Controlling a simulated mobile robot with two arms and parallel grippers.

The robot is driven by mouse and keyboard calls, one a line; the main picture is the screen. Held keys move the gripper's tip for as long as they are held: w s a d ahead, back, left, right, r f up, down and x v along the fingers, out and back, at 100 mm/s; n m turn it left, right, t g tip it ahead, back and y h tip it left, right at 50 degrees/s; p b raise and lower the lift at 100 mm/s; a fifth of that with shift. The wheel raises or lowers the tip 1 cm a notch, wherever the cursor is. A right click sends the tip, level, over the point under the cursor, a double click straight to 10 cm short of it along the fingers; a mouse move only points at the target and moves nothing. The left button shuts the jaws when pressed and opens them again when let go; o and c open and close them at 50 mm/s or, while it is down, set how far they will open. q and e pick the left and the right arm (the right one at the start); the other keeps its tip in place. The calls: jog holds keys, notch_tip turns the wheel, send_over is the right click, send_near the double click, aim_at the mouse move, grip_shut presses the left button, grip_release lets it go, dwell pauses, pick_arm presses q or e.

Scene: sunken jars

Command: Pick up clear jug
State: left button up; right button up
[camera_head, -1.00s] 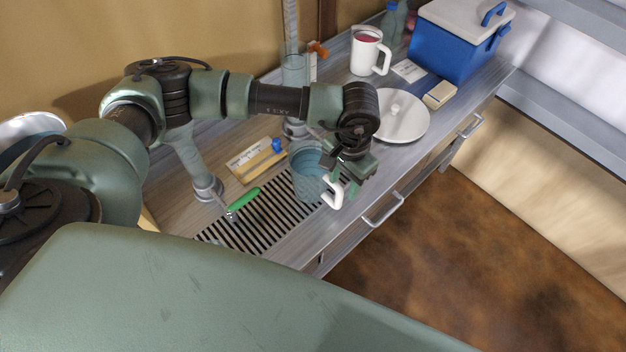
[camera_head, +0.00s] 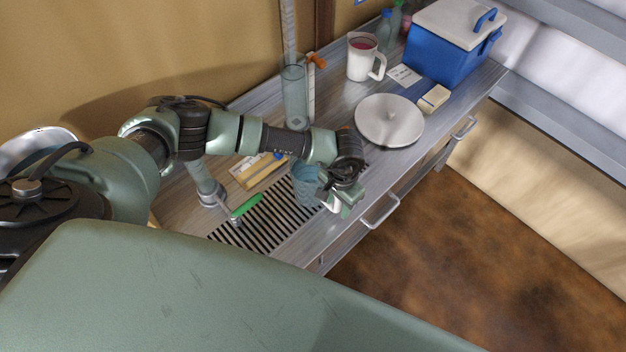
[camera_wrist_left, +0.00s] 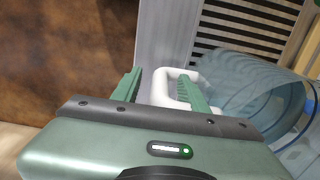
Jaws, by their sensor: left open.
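The clear jug (camera_head: 305,186), bluish and see-through, stands upright on the slatted drain grille at the counter's front. Its white handle (camera_head: 334,207) points right, partly hidden by my left gripper (camera_head: 340,198). In the left wrist view the jug (camera_wrist_left: 262,88) is at the right, with its white handle (camera_wrist_left: 160,88) at the middle. My left gripper (camera_wrist_left: 159,76) is open there. The handle's outer bar shows between the two fingers, and the right finger overlaps the handle loop. Whether a finger touches it I cannot tell. My right gripper is not in view.
A green-handled tool (camera_head: 246,206) lies left of the jug on the grille (camera_head: 270,222). A round grey lid (camera_head: 390,122), a white mug (camera_head: 362,60), a tall clear cylinder (camera_head: 294,98) and a blue cooler (camera_head: 440,55) stand farther back. A drawer handle (camera_head: 381,212) juts from the front.

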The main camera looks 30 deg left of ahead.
pick_arm(q)
grip_shut()
jog(key=shift+w, duration=0.1)
dwell(1.1)
jog(key=shift+w+r, duration=0.1)
jog(key=shift+r, duration=0.05)
